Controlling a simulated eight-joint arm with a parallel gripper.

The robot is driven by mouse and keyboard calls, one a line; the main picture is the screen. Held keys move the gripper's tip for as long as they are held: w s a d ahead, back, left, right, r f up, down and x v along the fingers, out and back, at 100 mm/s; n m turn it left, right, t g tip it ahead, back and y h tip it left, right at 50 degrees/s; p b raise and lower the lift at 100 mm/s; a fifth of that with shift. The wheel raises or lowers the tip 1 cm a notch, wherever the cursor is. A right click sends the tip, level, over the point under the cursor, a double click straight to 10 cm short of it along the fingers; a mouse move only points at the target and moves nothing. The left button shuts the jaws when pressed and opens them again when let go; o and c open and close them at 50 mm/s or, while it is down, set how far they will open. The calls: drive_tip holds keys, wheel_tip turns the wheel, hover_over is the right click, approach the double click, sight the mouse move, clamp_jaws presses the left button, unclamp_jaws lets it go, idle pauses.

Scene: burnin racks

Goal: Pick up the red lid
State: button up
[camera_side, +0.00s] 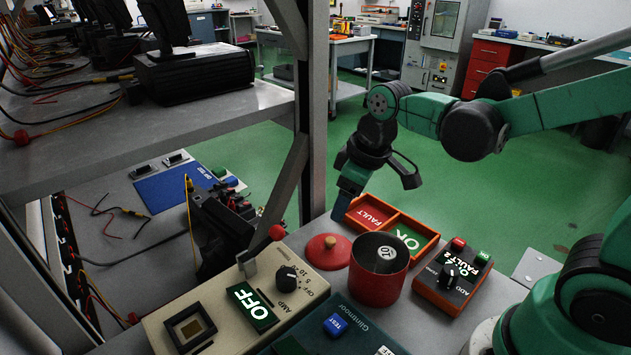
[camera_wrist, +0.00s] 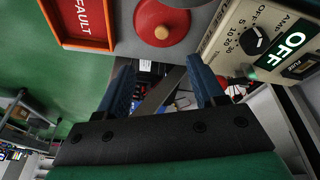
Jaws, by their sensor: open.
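The red lid (camera_side: 327,251) is a round disc with a small tan knob. It lies flat on the bench, beside the red canister (camera_side: 378,287) and apart from it. In the wrist view the lid (camera_wrist: 163,18) is at the top middle, cut off by the frame edge. My gripper (camera_side: 378,197) is open and empty.
The orange tray (camera_side: 437,245) with FAULT and OK sections lies behind the canister. A beige control box (camera_side: 262,287) with a red-tipped lever is left of the lid. An orange tester box (camera_side: 452,277) stands right of the canister. A metal post (camera_side: 315,110) rises left of my gripper.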

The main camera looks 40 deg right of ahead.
sight(331, 240)
drive_tip(key=f, duration=0.1)
drive_tip(key=w+f+n+g, duration=0.2)
drive_tip(key=f, duration=0.1)
drive_tip(key=shift+n, duration=0.3)
drive_tip(key=shift+w+a+f, duration=0.15)
drive_tip(key=shift+f, duration=1.25)
drive_tip(key=shift+w+a+f, duration=0.1)
drive_tip(key=shift+w+f, duration=0.05)
drive_tip(key=shift+f, duration=1.2)
clamp_jaws()
